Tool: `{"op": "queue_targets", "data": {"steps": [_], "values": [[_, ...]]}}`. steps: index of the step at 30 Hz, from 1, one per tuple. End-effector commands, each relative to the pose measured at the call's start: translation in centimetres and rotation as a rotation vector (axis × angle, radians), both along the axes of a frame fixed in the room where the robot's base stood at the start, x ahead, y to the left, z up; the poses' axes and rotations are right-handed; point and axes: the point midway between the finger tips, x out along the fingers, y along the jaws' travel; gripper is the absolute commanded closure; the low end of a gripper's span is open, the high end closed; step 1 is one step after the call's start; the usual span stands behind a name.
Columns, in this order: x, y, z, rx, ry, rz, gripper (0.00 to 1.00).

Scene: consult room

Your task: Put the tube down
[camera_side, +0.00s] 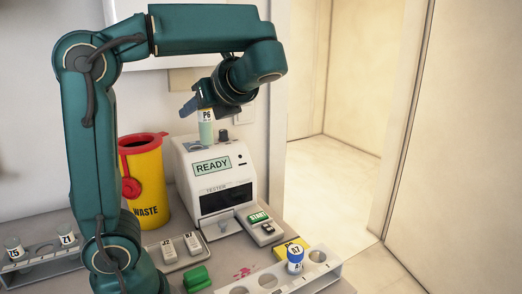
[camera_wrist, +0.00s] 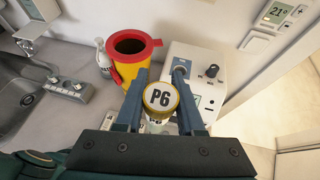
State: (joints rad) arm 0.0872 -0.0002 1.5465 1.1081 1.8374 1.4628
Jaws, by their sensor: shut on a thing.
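My gripper (camera_side: 199,101) is shut on a tube (camera_side: 206,132) labelled P6, with pale green content. In the wrist view my gripper (camera_wrist: 159,96) has a finger on each side of the tube's yellow-rimmed P6 cap (camera_wrist: 160,97). The tube looks upright, at the top of the white tester (camera_side: 186,165), whose screen reads READY. In the wrist view a round opening (camera_wrist: 181,66) in the tester's top lies beyond the tube, apart from its cap. The tube's lower end is hard to make out.
A yellow waste bin (camera_side: 148,190) stands left of the tester. In front are a START button (camera_side: 258,217), a small tray with two cassettes (camera_side: 180,245), a green item (camera_side: 197,278) and a rack (camera_side: 325,269) holding a blue-capped tube (camera_side: 295,258). Another rack (camera_side: 45,262) holds tubes at left.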

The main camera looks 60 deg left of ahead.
Motion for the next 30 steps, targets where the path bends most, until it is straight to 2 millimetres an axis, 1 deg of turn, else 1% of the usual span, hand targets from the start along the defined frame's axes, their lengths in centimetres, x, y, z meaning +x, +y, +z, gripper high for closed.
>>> {"op": "queue_targets", "data": {"steps": [1, 4, 11, 17, 23, 30], "values": [[0.1, 0.0, 0.9, 0.002, -0.005, -0.002, 1.00], [0.1, 0.0, 2.5, 0.000, -0.005, -0.001, 1.00], [0.1, 0.0, 5.0, 0.000, -0.001, -0.003, 1.00], [-0.2, 2.9, 4.3, 0.000, 0.005, -0.003, 1.00], [-0.8, 6.4, 3.8, 0.000, 0.003, -0.009, 1.00], [-3.0, 11.5, 3.5, 0.001, 0.002, -0.013, 1.00]]}}
